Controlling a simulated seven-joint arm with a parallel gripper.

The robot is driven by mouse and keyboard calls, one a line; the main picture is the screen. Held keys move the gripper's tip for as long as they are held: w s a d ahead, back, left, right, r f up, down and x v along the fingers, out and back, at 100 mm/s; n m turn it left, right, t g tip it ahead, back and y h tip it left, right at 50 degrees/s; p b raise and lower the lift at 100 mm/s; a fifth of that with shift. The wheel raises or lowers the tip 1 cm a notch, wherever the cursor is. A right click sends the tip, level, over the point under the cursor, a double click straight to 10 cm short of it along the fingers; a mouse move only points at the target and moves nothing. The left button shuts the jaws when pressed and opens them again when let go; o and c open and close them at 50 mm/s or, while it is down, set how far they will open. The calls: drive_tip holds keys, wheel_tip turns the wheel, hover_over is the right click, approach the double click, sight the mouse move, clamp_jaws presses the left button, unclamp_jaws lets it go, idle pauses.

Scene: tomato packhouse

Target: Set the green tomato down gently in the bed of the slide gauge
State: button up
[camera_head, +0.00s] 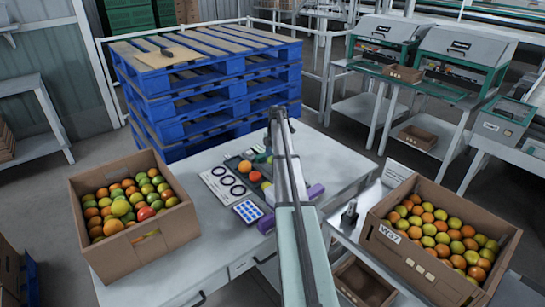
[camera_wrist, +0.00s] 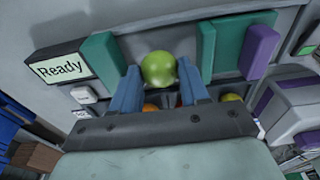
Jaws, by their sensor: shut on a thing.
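The green tomato (camera_wrist: 159,70) is between the two blue fingers of my gripper (camera_wrist: 160,84) in the wrist view, with a finger at each side of it. My gripper is shut on it. Beyond it lies what looks like the slide gauge, a grey bed (camera_wrist: 190,45) with a teal block (camera_wrist: 103,57) on the left and another teal block (camera_wrist: 208,48) on the right. I cannot tell whether the tomato touches the bed. A screen (camera_wrist: 62,67) at left reads "Ready". In the head view my arm hides the gripper and the held tomato.
A purple block (camera_wrist: 258,52) stands right of the teal ones. In the head view, a dark tray (camera_head: 236,163) holds a few tomatoes beside a ring card (camera_head: 212,177) and a blue dotted card (camera_head: 248,211). Boxes of tomatoes stand left (camera_head: 150,245) and right (camera_head: 400,252).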

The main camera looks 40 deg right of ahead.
drive_tip(key=shift+f, duration=0.55)
drive_tip(key=o, duration=0.8)
drive_tip(key=shift+c, duration=1.3)
drive_tip(key=shift+r, duration=0.1)
drive_tip(key=shift+r, duration=3.4)
